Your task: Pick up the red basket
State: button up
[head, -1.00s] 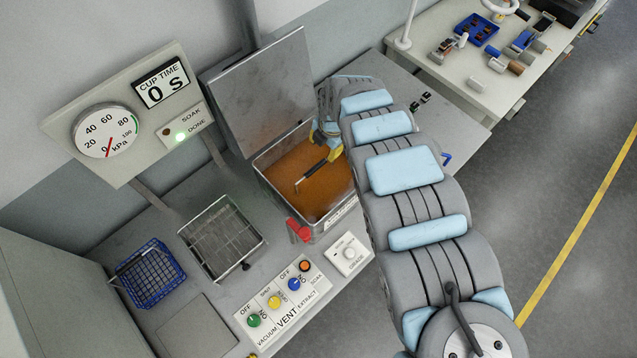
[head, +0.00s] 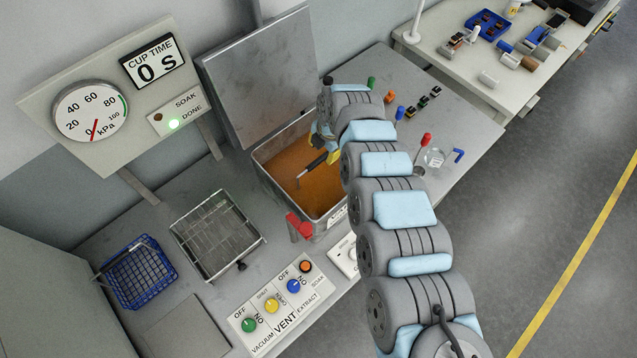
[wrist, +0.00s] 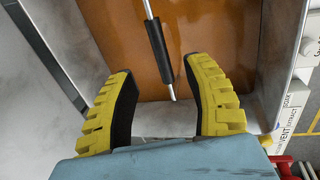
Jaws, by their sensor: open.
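I cannot make out a red basket in either view. A metal tank (head: 262,158) with its lid raised holds opaque orange-brown liquid (head: 305,190). A bent metal rod with a black grip (head: 317,163) shows over the liquid; what it joins below is hidden. My gripper (head: 328,146) is over the tank's back right part, its yellow fingers partly hidden by my arm. In the wrist view my gripper (wrist: 160,68) is open, and the black grip (wrist: 157,50) lies between its fingers in the picture. I see gaps on both sides of the grip.
A blue wire basket (head: 138,272) and a grey wire tray (head: 218,236) stand left of the tank. A red handle (head: 298,225) is at the tank's front. A control panel (head: 275,305) lies in front. A glass beaker (head: 433,158) and small coloured parts stand to the right.

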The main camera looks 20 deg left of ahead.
aim_at(320, 159)
jog(key=shift+a+f+p, duration=0.2)
jog(key=shift+f+p, duration=0.2)
jog(key=shift+f, duration=0.85)
jog(key=shift+w+a+f+p, duration=0.1)
jog(key=shift+a+f+p, duration=0.15)
jog(key=shift+f, duration=0.6)
jog(key=shift+a+f+p, duration=0.15)
jog(key=shift+f+p, duration=0.1)
jog(key=shift+f, duration=0.55)
jog(key=shift+w+f, duration=0.2)
jog(key=shift+f, duration=0.7)
grip_shut()
